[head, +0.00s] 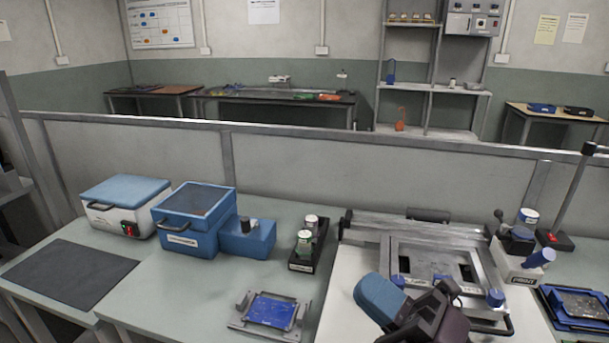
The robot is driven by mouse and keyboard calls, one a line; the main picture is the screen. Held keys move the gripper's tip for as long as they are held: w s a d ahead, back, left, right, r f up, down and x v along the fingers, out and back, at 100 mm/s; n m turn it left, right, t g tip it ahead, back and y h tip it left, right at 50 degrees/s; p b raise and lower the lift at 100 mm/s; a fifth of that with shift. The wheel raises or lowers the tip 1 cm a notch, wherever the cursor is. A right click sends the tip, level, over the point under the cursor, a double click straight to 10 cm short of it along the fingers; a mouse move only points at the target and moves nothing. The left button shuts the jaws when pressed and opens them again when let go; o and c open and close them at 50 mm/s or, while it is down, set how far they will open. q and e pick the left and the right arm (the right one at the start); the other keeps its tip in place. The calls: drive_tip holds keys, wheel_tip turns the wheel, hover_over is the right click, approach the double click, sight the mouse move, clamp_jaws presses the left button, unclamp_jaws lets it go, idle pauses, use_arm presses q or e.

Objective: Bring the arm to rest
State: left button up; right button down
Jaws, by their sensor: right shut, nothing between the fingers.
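My right gripper (447,291) is at the bottom centre-right of the head view, dark and foreshortened, with a blue-grey part of my arm beside it. It is above the near part of a grey metal frame fixture (375,262), and it is shut with nothing held. Whether it touches the fixture cannot be told. My left gripper is not in view.
A blue board in a metal holder (268,310) lies left of my arm. A black rack (302,264) holds white-lidded jars. Blue boxes (192,218) and a white, blue-lidded box (125,205) stand left. A thin post (572,195) rises at right. Bare bench (185,290) shows front left.

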drive_tip(key=w+d+f+m+t+h, duration=0.1)
drive_tip(key=d+f+m+t+h, duration=0.1)
drive_tip(key=d+f+m+h, duration=1.75)
drive_tip(key=s+f+m+g, duration=0.5)
drive_tip(key=s+f+g, duration=0.15)
drive_tip(key=s, duration=0.35)
drive_tip(key=s+f+m+g, duration=0.5)
drive_tip(key=s+m+g, duration=0.15)
drive_tip(key=s, duration=0.35)
drive_tip(key=w+f+n+t, duration=0.1)
drive_tip(key=w+f+t, duration=0.7)
drive_tip(key=shift+w+a+f+n+t, duration=0.15)
drive_tip(key=shift+w+f+n+t, duration=0.05)
drive_tip(key=shift+w+n+t, duration=0.15)
